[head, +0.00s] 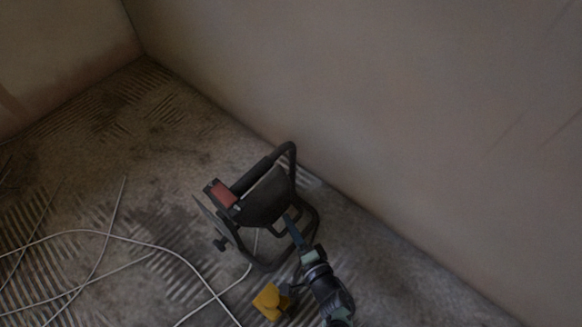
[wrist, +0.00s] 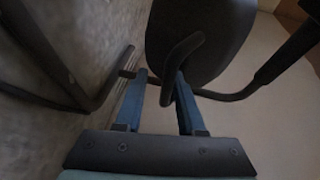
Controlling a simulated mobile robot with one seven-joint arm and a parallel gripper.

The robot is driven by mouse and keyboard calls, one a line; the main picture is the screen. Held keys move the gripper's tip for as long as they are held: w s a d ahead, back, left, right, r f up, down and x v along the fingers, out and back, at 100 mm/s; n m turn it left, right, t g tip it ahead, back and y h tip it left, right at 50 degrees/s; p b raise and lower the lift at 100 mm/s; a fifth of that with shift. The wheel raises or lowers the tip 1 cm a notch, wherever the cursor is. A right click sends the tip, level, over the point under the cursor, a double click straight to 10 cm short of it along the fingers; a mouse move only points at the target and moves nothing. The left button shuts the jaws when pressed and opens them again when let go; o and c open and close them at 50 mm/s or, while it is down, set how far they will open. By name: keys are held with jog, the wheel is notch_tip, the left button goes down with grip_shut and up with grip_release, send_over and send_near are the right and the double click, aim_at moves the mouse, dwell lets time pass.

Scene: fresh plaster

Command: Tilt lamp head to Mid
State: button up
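The lamp is a dark work light on a tubular floor stand. Its lamp head (head: 265,200) shows in the head view near the wall, with a red patch on its upper left edge. In the wrist view the rounded back of the lamp head (wrist: 215,35) fills the upper middle, with a curved dark handle in front of it. My gripper (head: 290,218) reaches the back of the lamp from below right. In the wrist view my gripper (wrist: 160,78) has its two blue fingers apart, with the handle's lower end between them, nearer the right finger. I cannot tell whether they touch.
The stand's tubes (wrist: 68,82) run close to the fingers on both sides. A yellow object (head: 270,300) lies on the floor beside my arm. White cable (head: 180,258) loops across the floor at left. A bare plaster wall (head: 400,120) rises behind the lamp.

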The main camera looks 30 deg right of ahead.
jog(key=shift+w+r, duration=0.15)
jog(key=shift+r, duration=0.15)
jog(key=shift+s+r+p, duration=0.15)
jog(key=shift+s+p, duration=0.2)
jog(key=s+r+p, duration=0.1)
jog(key=s+p, duration=0.3)
jog(key=s, duration=0.8)
jog(key=shift+s+a+r, duration=0.15)
jog(key=shift+a+r, duration=0.15)
jog(key=shift+a, duration=0.05)
